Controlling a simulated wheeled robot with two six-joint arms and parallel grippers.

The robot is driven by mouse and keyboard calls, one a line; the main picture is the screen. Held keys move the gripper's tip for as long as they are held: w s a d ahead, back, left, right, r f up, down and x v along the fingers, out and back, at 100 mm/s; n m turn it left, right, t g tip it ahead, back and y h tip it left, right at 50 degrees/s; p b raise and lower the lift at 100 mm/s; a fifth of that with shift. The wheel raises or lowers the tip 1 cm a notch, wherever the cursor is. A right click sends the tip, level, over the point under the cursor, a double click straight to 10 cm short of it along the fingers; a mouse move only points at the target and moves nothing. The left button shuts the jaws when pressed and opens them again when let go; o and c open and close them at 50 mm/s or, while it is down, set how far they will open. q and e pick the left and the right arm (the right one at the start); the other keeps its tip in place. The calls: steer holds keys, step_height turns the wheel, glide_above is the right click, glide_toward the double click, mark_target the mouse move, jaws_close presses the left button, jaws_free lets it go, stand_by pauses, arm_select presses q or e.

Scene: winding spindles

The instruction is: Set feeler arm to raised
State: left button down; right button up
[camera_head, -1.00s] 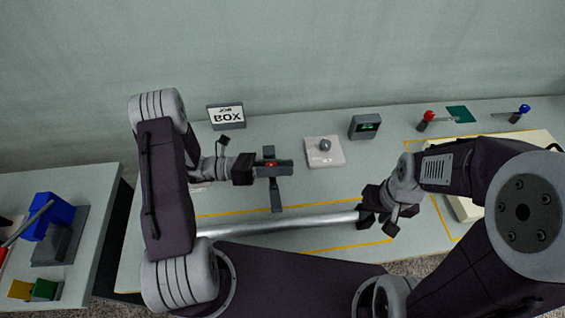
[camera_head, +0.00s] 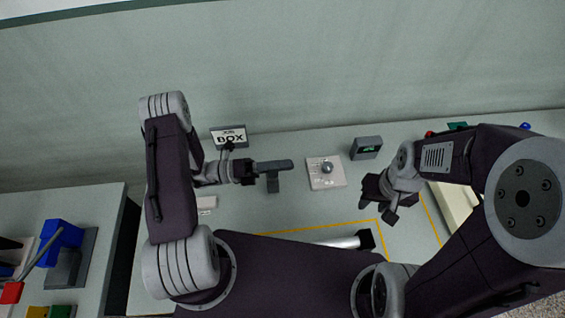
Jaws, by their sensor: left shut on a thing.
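A silver rod (camera_head: 340,243) lies in front, partly behind my body. A side table (camera_head: 98,208) with a blue block (camera_head: 63,234) stands left.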

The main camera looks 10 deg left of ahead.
arm_select(q)
steer(key=shift+w+a, duration=0.1)
steer(key=shift+w, duration=0.15)
steer(key=shift+r, duration=0.1)
steer(key=c, duration=1.1)
jaws_free()
steer(key=b+v, duration=0.2)
steer(key=v, duration=0.7)
steer(key=shift+a+b, duration=0.1)
steer(key=shift+b, duration=0.3)
